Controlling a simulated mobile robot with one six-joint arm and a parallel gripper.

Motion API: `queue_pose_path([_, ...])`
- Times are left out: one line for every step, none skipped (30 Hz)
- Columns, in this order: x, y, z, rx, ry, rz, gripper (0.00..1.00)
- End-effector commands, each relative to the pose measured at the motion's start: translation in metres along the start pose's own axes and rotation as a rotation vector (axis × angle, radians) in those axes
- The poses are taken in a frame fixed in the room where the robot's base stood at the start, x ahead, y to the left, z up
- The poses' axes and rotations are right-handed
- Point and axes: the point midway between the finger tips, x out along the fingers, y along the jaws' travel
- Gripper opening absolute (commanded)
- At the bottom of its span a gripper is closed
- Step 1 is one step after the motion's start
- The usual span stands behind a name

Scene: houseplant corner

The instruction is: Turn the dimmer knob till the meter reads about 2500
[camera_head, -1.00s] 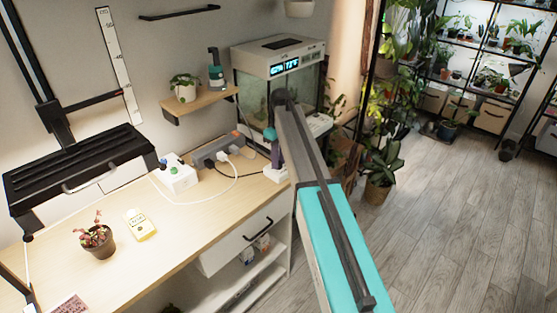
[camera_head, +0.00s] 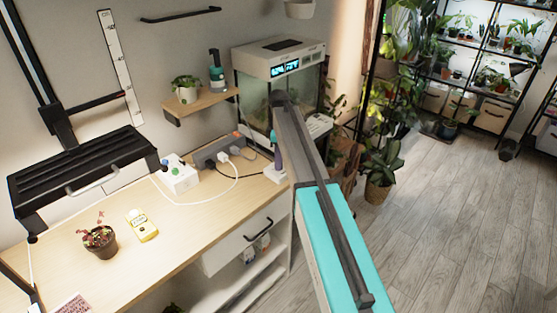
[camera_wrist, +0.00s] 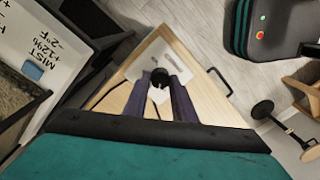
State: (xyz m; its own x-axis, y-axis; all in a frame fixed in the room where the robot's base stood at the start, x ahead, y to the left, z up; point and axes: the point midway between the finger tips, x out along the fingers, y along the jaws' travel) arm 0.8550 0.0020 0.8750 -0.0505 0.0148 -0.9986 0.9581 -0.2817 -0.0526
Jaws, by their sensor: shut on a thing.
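The dimmer knob (camera_wrist: 160,76) is black and sits on a small white body (camera_wrist: 157,96) in the wrist view. My gripper (camera_wrist: 160,84) has its purple fingers closed on either side of it. In the head view my gripper (camera_head: 278,166) points down at the bench's right end, over a white box (camera_head: 276,175). The knob is hidden there. The yellow meter (camera_head: 143,225) lies on the bench beside a potted reddish plant (camera_head: 100,241). Its digits are too small to read. A black slatted lamp panel (camera_head: 82,165) hangs above the bench's left part.
A glass tank (camera_head: 270,95) with a lit display stands behind my gripper. A white box with coloured knobs (camera_head: 178,176) and a grey power strip (camera_head: 220,150) with plugs and cables lie to the left. The bench front (camera_head: 190,225) is clear.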

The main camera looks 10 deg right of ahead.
Motion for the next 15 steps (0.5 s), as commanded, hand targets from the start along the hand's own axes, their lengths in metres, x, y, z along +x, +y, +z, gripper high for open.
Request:
queue_pose_path([-0.0006, -0.0012, -0.0012, -0.031, 0.000, -0.003, 0.02])
queue_pose_path([-0.0005, -0.0012, -0.0012, -0.049, -0.001, -0.003, 0.02])
queue_pose_path([-0.0005, -0.0013, -0.0013, -0.071, -0.002, -0.003, 0.02])
queue_pose_path([-0.0005, -0.0013, -0.0013, -0.087, -0.003, -0.003, 0.02])
queue_pose_path([-0.0004, -0.0013, -0.0012, -0.100, -0.004, -0.003, 0.02])
queue_pose_path([-0.0004, -0.0013, -0.0012, -0.117, -0.005, -0.002, 0.02])
queue_pose_path([-0.0003, -0.0013, -0.0012, -0.127, -0.005, -0.002, 0.02])
queue_pose_path([-0.0003, -0.0013, -0.0012, -0.136, -0.006, -0.002, 0.02])
queue_pose_path([-0.0002, -0.0014, -0.0012, -0.147, -0.006, -0.002, 0.02])
queue_pose_path([-0.0002, -0.0013, -0.0012, -0.153, -0.007, -0.002, 0.02])
queue_pose_path([-0.0001, -0.0013, -0.0012, -0.158, -0.007, -0.002, 0.02])
queue_pose_path([-0.0001, -0.0013, -0.0011, -0.163, -0.007, -0.002, 0.02])
queue_pose_path([0.0000, -0.0013, -0.0011, -0.166, -0.007, -0.002, 0.02])
queue_pose_path([0.0000, -0.0014, -0.0011, -0.169, -0.007, -0.002, 0.02])
queue_pose_path([0.0000, -0.0014, -0.0011, -0.170, -0.007, -0.002, 0.02])
